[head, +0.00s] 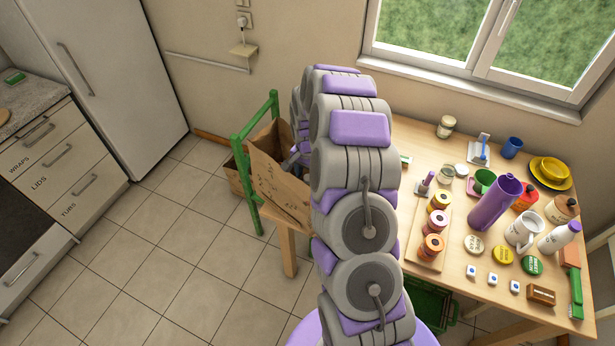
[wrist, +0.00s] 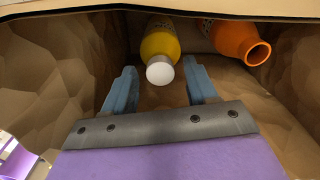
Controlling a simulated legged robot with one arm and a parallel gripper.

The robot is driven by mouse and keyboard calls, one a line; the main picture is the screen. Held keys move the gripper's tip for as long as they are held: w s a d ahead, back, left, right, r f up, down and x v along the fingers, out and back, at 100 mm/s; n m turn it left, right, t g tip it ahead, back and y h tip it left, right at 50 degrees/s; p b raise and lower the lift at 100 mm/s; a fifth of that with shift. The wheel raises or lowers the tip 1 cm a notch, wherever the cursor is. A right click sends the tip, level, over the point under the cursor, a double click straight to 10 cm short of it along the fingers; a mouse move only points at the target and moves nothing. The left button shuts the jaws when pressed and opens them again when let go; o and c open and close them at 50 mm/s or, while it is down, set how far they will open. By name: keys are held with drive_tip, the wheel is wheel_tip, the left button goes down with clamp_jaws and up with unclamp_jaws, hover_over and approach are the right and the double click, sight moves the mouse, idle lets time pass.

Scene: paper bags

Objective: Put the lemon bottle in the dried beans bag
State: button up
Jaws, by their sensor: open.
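A yellow bottle (wrist: 160,40) with a white cap, probably the lemon bottle, lies inside a brown paper bag (wrist: 55,65) in the wrist view. Its cap points toward me. My gripper (wrist: 158,80) is open and inside the bag, with its blue-grey fingertips on either side near the cap. No firm hold shows, and contact cannot be told. My arm hides the gripper's tips there. No dried beans label is readable.
An orange open-necked bottle (wrist: 240,42) lies right of the yellow one inside the bag. In the head view, the wooden table (head: 405,278) holds jars, a purple jug (head: 493,203), cups and lids. The green frame (head: 247,197) edges the bag. Tiled floor is clear at left.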

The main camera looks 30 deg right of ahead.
wheel_tip(320, 180, up, 10)
drive_tip(key=s+a+r+n, duration=0.1)
drive_tip(key=s+a+r, duration=0.1)
drive_tip(key=a+r, duration=0.1)
drive_tip(key=s+a+r+n, duration=0.1)
drive_tip(key=s+a+r, duration=0.2)
drive_tip(key=shift+s+r+n+p, duration=0.3)
drive_tip(key=shift+n+p, duration=0.1)
drive_tip(key=s+a+r+n, duration=0.4)
drive_tip(key=s+a+r, duration=0.25)
drive_tip(key=s, duration=0.35)
drive_tip(key=s+a+r+n+g, duration=0.1)
drive_tip(key=s+a+n, duration=0.1)
drive_tip(key=s, duration=0.9)
drive_tip(key=s+a+r+n, duration=0.1)
drive_tip(key=s+a+n, duration=0.1)
drive_tip(key=s, duration=0.9)
drive_tip(key=shift+s+a+n+g, duration=0.35)
drive_tip(key=shift+n+g, duration=0.05)
drive_tip(key=shift+n, duration=0.2)
